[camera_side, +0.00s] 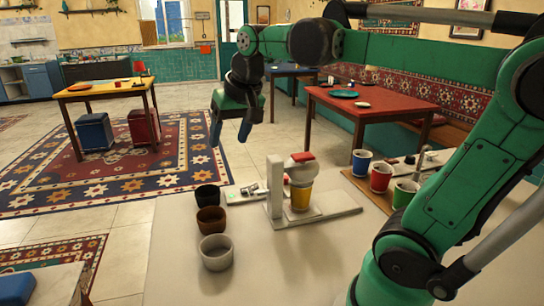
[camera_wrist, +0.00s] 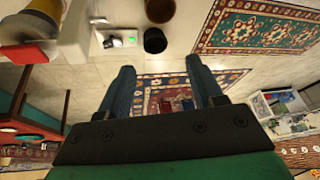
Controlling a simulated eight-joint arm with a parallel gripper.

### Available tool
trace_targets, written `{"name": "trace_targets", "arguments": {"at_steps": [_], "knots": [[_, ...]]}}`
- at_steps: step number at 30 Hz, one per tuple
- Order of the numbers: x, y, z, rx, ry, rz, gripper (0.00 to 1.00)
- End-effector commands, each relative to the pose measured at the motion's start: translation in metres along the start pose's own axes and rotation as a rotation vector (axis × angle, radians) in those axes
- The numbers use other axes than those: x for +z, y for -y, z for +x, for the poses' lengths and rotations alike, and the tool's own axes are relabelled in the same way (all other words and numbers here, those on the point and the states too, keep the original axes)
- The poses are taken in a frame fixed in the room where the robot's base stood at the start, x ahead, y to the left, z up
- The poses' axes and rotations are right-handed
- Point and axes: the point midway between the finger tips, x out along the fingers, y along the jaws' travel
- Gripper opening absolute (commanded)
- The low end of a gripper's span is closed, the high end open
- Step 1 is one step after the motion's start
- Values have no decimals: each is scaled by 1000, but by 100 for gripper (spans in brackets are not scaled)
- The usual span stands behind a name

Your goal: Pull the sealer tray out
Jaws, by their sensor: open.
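The sealer (camera_side: 275,188) is a white upright machine with a red-topped head (camera_side: 302,158) on the near worktop. A yellow cup (camera_side: 300,199) stands under its head. In the wrist view part of the sealer (camera_wrist: 76,36) shows at the upper left. My gripper (camera_side: 230,132) is open and empty, pointing down, above and to the left of the sealer, touching nothing. Its two fingers (camera_wrist: 159,64) are spread in the wrist view.
Black (camera_side: 207,196), brown (camera_side: 211,220) and grey (camera_side: 215,252) cups stand left of the sealer. Blue (camera_side: 361,162), red (camera_side: 380,178) and green (camera_side: 404,193) cups stand on a wooden board (camera_side: 368,192) to the right. The worktop (camera_side: 290,270) in front is clear.

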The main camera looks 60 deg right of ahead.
Motion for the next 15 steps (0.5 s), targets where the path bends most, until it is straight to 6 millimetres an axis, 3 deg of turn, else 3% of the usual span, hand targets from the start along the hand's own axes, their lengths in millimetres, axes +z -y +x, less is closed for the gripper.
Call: {"name": "trace_targets", "arguments": {"at_steps": [3, 7, 15], "knots": [[-36, -32, 5, 65, 65, 204, 60], [-68, -76, 17, 136, 139, 442, 60], [-93, -159, 43, 244, 250, 817, 60]]}}
